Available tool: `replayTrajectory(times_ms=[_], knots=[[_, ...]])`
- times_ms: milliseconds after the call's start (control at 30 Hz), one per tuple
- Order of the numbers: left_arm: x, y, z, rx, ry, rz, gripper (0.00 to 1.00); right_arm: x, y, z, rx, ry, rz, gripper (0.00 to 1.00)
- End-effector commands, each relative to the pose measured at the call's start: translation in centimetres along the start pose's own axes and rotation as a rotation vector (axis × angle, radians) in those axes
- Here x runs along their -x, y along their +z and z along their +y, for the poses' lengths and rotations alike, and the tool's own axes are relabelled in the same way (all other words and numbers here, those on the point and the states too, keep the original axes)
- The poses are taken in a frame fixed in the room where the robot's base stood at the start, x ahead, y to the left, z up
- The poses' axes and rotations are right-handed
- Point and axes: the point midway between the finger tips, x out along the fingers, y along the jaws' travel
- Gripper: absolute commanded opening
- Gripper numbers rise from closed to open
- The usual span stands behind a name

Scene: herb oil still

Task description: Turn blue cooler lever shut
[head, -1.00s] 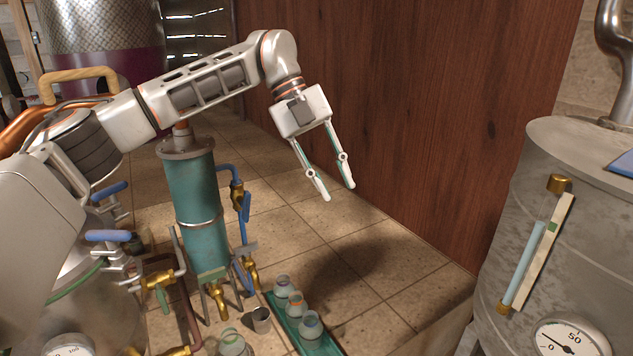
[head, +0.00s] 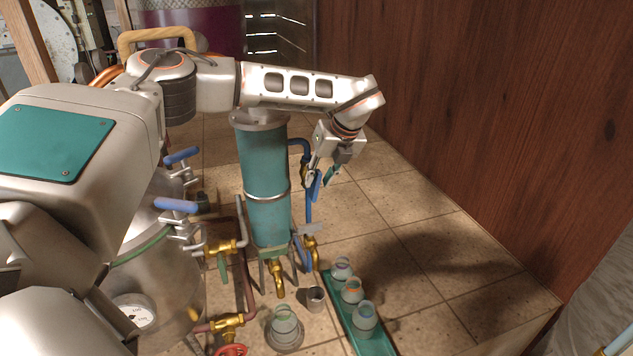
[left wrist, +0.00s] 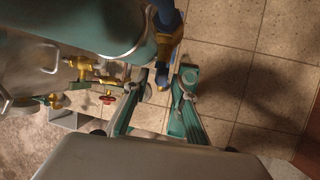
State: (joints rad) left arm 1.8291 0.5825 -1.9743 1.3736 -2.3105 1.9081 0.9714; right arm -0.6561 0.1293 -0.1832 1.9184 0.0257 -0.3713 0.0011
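The teal cooler (head: 264,170) stands upright on the tiled floor. A blue lever (head: 316,188) hangs at the brass valve (head: 304,173) on its upper right pipe. My left gripper (head: 322,177) is at this lever, with its fingers pointing down. In the left wrist view, the fingers are apart and the blue lever (left wrist: 162,76) shows between or just beyond their tips, below a brass valve (left wrist: 168,46). I cannot tell whether a finger touches it. My right gripper is not in view.
A green tray (head: 378,345) with several jars stands in front of the cooler. A metal cup (head: 316,298) and a jar (head: 284,328) are beside it. Blue-handled clamps (head: 177,205) sit on the still pot at left. A wooden wall (head: 450,110) bounds the right; the floor before it is free.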

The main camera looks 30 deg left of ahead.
Motion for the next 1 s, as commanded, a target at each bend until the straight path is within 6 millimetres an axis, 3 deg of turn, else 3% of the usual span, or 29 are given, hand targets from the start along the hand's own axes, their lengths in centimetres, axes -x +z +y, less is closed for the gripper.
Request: replayTrajectory(times_ms=[200, 567, 667, 1000], knots=[[-2.4, 0.0, 0.1, 0.002, 0.001, 0.002, 0.26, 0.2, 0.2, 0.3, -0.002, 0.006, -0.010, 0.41], [-3.0, 0.0, 0.0, 0.001, -0.001, 0.001, 0.26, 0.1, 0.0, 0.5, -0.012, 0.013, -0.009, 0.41], [-2.9, 0.0, 0.0, 0.001, -0.001, 0.001, 0.00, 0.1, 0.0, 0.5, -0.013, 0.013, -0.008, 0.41], [-2.9, 0.0, -0.1, -0.004, 0.011, 0.001, 0.00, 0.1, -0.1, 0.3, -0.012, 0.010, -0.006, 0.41]])
